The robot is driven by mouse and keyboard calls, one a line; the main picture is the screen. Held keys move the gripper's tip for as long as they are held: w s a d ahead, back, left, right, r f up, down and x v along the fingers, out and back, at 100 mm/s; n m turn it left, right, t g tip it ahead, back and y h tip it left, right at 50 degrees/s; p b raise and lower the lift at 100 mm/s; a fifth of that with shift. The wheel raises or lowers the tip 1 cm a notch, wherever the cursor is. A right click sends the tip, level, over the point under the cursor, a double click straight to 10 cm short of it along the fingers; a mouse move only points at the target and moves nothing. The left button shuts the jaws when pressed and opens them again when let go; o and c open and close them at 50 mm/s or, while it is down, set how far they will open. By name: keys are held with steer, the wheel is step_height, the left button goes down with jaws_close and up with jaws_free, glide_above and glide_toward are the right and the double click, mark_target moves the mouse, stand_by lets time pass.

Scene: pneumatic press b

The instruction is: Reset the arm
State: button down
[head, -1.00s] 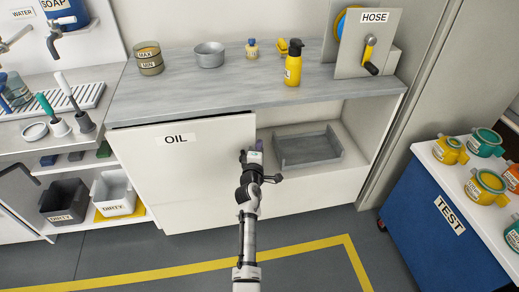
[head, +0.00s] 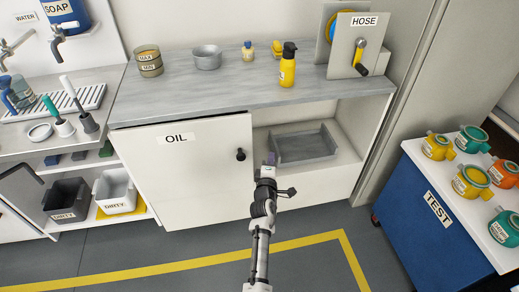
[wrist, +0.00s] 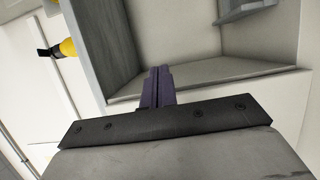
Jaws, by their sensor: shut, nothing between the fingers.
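My gripper (head: 268,163) is shut and empty in the head view, in front of the open right part of the OIL cabinet. Its closed purple fingers (wrist: 157,87) show in the wrist view, pointing toward the cabinet's open compartment. My arm reaches up from the bottom of the head view. The OIL door (head: 190,175) covers the left part of the cabinet, and its dark knob (head: 240,154) is in plain view, left of and apart from my gripper.
A grey tray (head: 305,146) sits inside the open compartment. A yellow bottle (head: 287,68) stands on the cabinet's grey worktop (head: 225,88). A blue TEST cart (head: 425,225) with several pots is at the right. The floor in front is clear, with a yellow line.

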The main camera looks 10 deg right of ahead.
steer(key=shift+s+d+r+p, duration=0.1)
steer(key=shift+s+d+p, duration=1.4)
steer(key=shift+p, duration=0.2)
